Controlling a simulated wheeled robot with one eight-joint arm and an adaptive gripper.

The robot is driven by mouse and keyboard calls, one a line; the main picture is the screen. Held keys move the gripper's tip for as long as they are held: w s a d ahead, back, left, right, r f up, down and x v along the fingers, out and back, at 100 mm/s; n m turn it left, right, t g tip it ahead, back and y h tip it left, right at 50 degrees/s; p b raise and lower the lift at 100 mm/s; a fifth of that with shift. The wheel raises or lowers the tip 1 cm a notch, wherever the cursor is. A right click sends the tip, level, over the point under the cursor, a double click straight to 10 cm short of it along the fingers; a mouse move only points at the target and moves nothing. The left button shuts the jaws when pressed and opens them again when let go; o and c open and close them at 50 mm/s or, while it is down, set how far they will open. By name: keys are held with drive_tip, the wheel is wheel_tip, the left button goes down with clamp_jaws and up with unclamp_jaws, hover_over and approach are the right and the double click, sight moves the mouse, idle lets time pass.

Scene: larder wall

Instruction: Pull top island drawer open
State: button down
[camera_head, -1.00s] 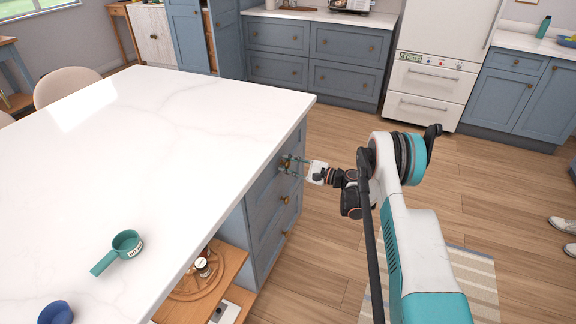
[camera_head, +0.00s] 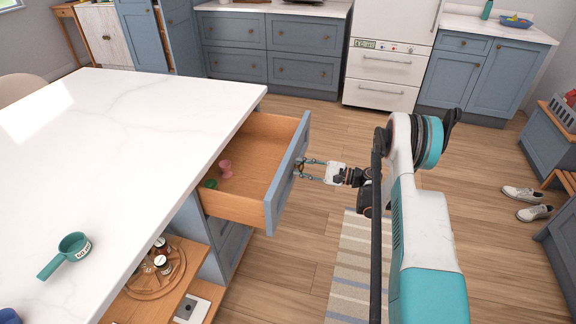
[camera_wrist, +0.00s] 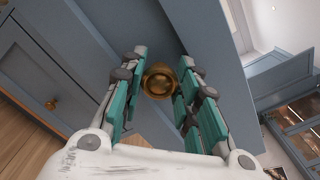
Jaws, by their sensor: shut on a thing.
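The top island drawer (camera_head: 258,163) stands well out from the island, its wooden inside showing in the head view. A pink item (camera_head: 226,168) and a green item (camera_head: 210,184) lie inside it. Its blue front panel (camera_head: 289,172) faces my arm. My gripper (camera_head: 304,168) is at the outer face of this panel. In the wrist view, the round brass knob (camera_wrist: 159,80) sits between the fingers of my gripper (camera_wrist: 160,92), which is shut on it. In the head view the knob is mostly hidden by the fingers.
The white island top (camera_head: 120,130) holds a teal measuring cup (camera_head: 74,246). Below, an open shelf carries a round wooden tray (camera_head: 150,284) with jars. A striped rug (camera_head: 352,262) lies beside the island. Shoes (camera_head: 526,203) stand at the right. Wooden floor is clear behind my gripper.

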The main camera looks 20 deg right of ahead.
drive_tip(key=v, duration=0.7)
drive_tip(key=shift+s+d, duration=0.15)
drive_tip(key=shift+s, duration=0.05)
drive_tip(key=c, duration=1.2)
unclamp_jaws()
drive_tip(key=v, duration=1.2)
drive_tip(key=shift+w, duration=0.1)
